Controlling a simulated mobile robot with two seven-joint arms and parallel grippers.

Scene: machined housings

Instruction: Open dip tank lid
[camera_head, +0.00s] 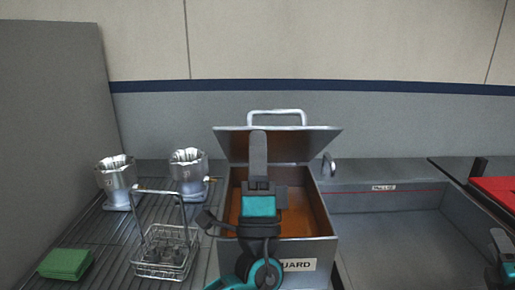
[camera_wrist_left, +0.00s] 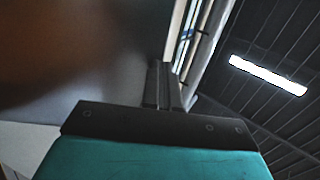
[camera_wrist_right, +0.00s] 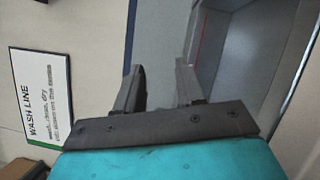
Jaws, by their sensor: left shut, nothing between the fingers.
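The dip tank (camera_head: 318,255) is a grey metal box with an orange-brown inside and a label ending in "UARD" on its front. Its lid (camera_head: 310,143) is raised and tilted, with a bar handle (camera_head: 277,113) on top. My left gripper (camera_head: 258,138) points up in front of the tank opening, and its fingers overlap the lid. I cannot tell if they touch it. In the left wrist view its fingers (camera_wrist_left: 165,72) are together and empty. My right gripper (camera_head: 498,240) is at the right edge, away from the tank. In the right wrist view its fingers (camera_wrist_right: 158,85) are apart and empty.
On the wire rack left of the tank stand two metal housings (camera_head: 116,182) (camera_head: 188,172), a wire basket (camera_head: 165,262) with a tall handle, and green pads (camera_head: 65,263). A wide grey basin (camera_head: 395,235) lies to the right, with a red object (camera_head: 497,190) beyond it.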

